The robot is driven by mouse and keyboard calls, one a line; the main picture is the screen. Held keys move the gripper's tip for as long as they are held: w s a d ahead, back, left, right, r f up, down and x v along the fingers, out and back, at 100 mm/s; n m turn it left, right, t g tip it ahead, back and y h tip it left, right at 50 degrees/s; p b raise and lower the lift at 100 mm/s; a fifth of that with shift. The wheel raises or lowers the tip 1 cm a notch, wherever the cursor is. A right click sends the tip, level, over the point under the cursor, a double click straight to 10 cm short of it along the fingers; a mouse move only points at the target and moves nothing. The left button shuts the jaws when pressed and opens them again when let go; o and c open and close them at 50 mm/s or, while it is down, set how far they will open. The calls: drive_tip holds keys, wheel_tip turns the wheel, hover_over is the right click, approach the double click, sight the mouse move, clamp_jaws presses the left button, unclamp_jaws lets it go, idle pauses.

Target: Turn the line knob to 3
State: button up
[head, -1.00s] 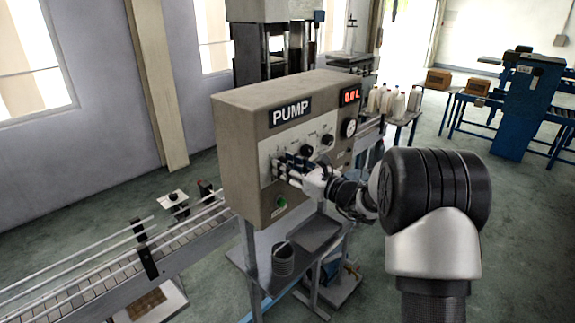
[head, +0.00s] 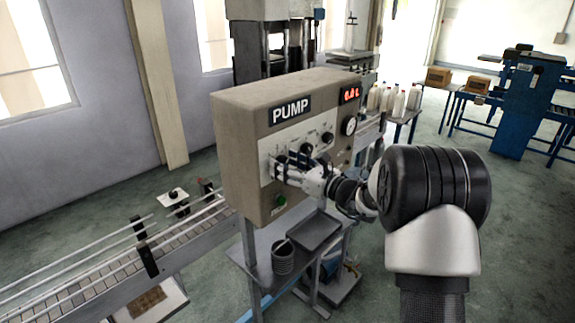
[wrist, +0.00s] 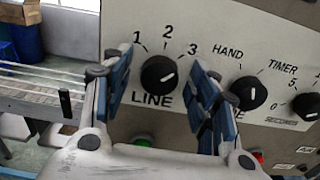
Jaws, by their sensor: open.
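The black LINE knob (wrist: 158,73) is on the pump panel in the wrist view, with 1, 2 and 3 printed above it. Its pale mark sits on the right side of its face and seems to slant up toward the 3. My gripper (wrist: 162,84) is open, one blue-padded finger on the left of the knob and one on the right, with visible gaps. In the head view my gripper (head: 277,168) is at the left part of the pump panel (head: 266,150) and covers most of this knob.
A green button (wrist: 143,141) is below. A conveyor (head: 110,270) runs at lower left, and a shelf with a tray (head: 314,232) is below the pump.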

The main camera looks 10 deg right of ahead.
drive_tip(key=v, duration=1.2)
